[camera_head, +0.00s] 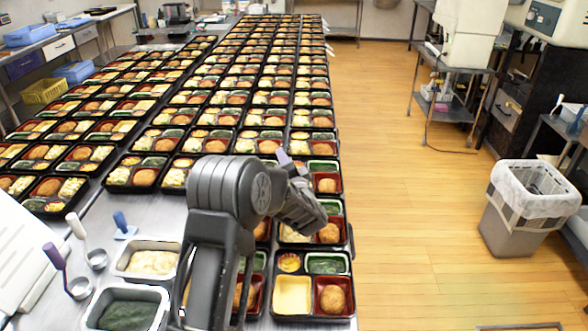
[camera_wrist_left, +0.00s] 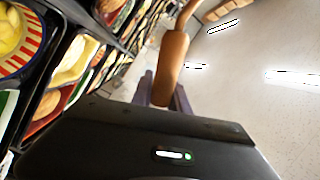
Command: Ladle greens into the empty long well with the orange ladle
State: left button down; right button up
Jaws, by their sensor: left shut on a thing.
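My left gripper (camera_head: 288,160) is at the near end of the tray rows, raised above them. In the left wrist view its purple fingers (camera_wrist_left: 165,92) are shut on the orange ladle's handle (camera_wrist_left: 173,65). The ladle's bowl is not visible, so I cannot tell what it holds. A steel pan of greens (camera_head: 125,314) stands at the lower left, away from the gripper. Bento trays with green wells lie near the arm, one of them the nearest tray (camera_head: 312,311). My arm covers parts of several trays, and I cannot make out an empty long well. My right gripper is out of view.
A pan of pale food (camera_head: 151,259) stands behind the greens. Purple-handled (camera_head: 54,257), white-handled (camera_head: 77,227) and blue-handled (camera_head: 121,222) ladles stand nearby. Filled trays cover most of the table. Open floor and a grey bin (camera_head: 520,225) lie to the right.

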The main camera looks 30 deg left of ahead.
pick_arm(q)
jog(key=shift+w+d+r+n+t+h, duration=0.2)
jog(key=shift+d+r, duration=0.2)
jog(key=shift+d, duration=0.15)
jog(key=shift+w+d+r+n+t+h, duration=0.1)
jog(key=shift+d+r+t, duration=0.1)
jog(key=shift+d+r, duration=0.25)
jog(key=shift+f, duration=0.1)
jog(key=shift+s, duration=0.1)
jog(key=s+a+r+n+b, duration=0.5)
jog(key=s+a+r+n, duration=0.5)
jog(key=r+n, duration=0.2)
jog(key=shift+b, duration=0.3)
jog(key=shift+w+f, duration=0.1)
